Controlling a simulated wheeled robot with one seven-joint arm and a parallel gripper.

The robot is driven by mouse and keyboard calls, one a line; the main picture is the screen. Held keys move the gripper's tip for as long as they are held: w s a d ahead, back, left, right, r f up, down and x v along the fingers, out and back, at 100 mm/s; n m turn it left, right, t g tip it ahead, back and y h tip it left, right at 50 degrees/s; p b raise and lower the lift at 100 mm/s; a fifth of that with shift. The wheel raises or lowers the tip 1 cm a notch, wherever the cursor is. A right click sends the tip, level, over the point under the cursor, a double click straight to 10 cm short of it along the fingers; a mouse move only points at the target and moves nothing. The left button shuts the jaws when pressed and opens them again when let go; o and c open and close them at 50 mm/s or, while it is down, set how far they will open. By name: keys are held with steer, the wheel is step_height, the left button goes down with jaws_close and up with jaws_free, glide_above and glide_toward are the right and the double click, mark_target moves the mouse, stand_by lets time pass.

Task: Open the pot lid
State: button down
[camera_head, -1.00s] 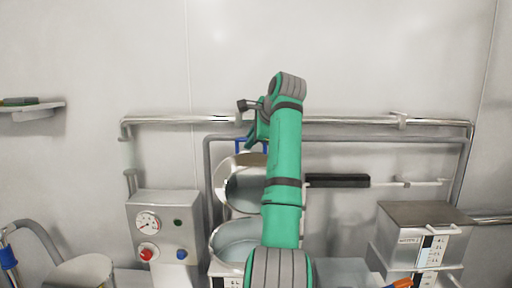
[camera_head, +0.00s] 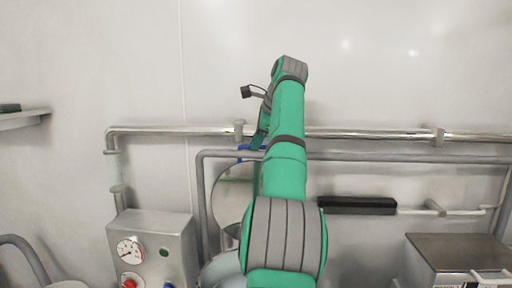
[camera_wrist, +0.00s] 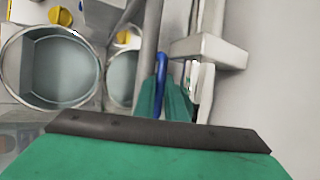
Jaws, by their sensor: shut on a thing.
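The round metal pot lid (camera_head: 232,197) stands raised and nearly upright against the wall pipes in the head view, partly hidden behind my arm. Its blue handle (camera_head: 246,153) is at the top edge. The pot (camera_head: 220,272) is below it, its mouth uncovered, mostly hidden by my arm and the frame edge. In the wrist view the open pot (camera_wrist: 52,70) is at left, with what looks like the lid (camera_wrist: 122,78) beside it. The blue handle (camera_wrist: 160,75) is between the green fingers of my gripper (camera_wrist: 166,100), which is shut on it.
A control box (camera_head: 152,250) with a gauge stands left of the pot. A metal rail (camera_head: 350,133) and grey pipe run along the wall behind. A black-handled bar (camera_head: 357,205) and a steel box (camera_head: 462,252) are at right.

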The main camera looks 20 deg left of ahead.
steer(key=shift+f, duration=0.3)
steer(key=c, duration=1.8)
jaws_free()
steer(key=shift+w+a, duration=0.1)
steer(key=shift+r, duration=0.1)
